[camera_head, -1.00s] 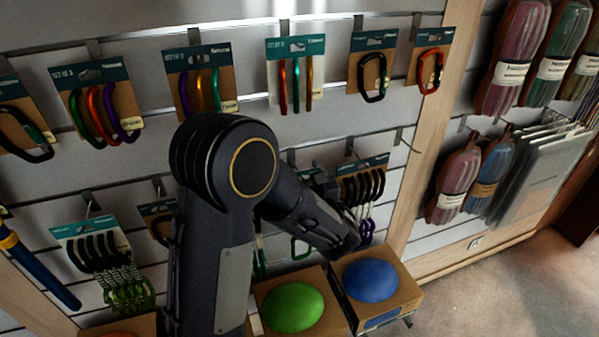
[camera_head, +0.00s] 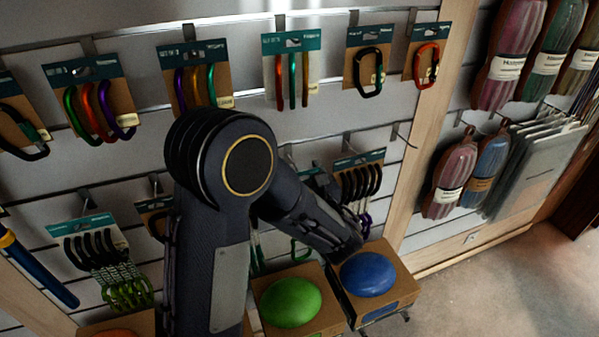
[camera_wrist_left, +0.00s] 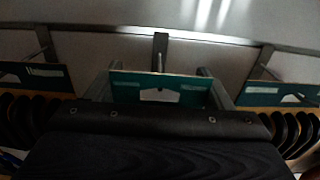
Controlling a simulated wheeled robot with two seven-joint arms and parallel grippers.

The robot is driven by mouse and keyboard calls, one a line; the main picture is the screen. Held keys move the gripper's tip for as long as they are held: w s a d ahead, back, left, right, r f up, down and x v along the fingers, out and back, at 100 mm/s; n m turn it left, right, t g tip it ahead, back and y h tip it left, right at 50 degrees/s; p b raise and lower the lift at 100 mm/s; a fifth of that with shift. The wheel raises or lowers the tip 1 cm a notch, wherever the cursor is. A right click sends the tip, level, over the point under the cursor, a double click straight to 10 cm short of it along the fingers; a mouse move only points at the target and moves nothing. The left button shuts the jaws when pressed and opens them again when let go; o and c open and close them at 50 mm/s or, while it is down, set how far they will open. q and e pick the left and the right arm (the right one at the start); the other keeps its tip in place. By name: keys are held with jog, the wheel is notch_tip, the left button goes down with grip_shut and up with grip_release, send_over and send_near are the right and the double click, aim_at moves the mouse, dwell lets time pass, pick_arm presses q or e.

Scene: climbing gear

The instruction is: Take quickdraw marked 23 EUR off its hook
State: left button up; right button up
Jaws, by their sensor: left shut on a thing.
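A carded pack with a teal header (camera_wrist_left: 185,88) is between the fingers of my left gripper (camera_wrist_left: 160,86) in the left wrist view. The gripper is shut on this card near its top. A metal hook (camera_wrist_left: 160,50) comes from the wall just behind the card; I cannot tell whether it still passes through the card's hole. The pack's lower part is hidden by my gripper. No 23 EUR marking is readable. My right gripper is not in view.
A quickdraw pack (camera_head: 358,180) hangs close to the right of my gripper, another (camera_head: 100,255) at the left. Carabiner packs hang in the row above. A green dome (camera_head: 291,301) and a blue dome (camera_head: 368,274) sit on boxes below. Rope bundles (camera_head: 450,180) hang at right.

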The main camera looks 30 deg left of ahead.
pick_arm(q)
jog(key=shift+s+d, duration=0.1)
jog(key=v, duration=0.6)
jog(key=shift+s+d+r, duration=0.25)
dwell(1.0)
dwell(0.5)
